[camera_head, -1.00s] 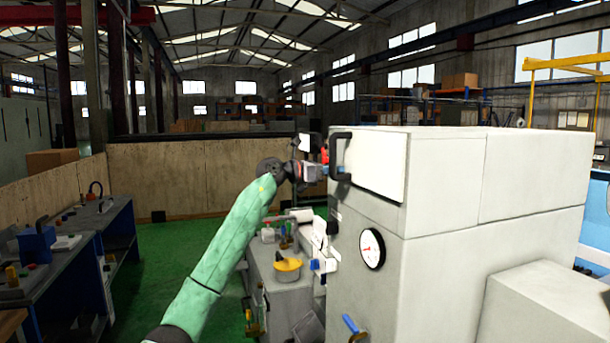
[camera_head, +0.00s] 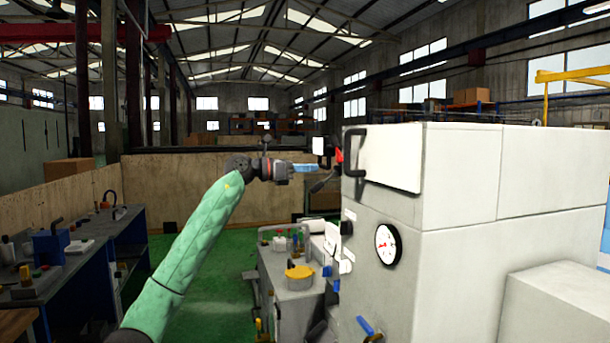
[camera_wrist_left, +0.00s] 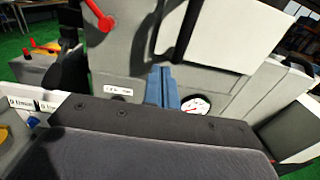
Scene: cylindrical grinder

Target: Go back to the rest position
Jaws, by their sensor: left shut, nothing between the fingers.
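My left arm comes in from the lower left in a green sleeve. Its left gripper (camera_head: 308,168) is up in the air just left of the grinder's upper panel, with blue fingers pointing right. The fingers are shut and empty; in the left wrist view the blue fingers (camera_wrist_left: 170,88) lie together in front of the grey machine front. The grinder (camera_head: 470,230) is a large pale grey housing filling the right side. It has a black door handle (camera_head: 355,152) and a round white gauge (camera_head: 388,244), which also shows in the left wrist view (camera_wrist_left: 196,106). My right gripper is not in view.
A red lever (camera_wrist_left: 101,15) stands close to the fingers at the upper left of the wrist view. Below the arm is a grey bench unit with a yellow-topped part (camera_head: 299,272). Blue-legged workbenches (camera_head: 75,268) stand at left. Green floor (camera_head: 190,250) lies open between.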

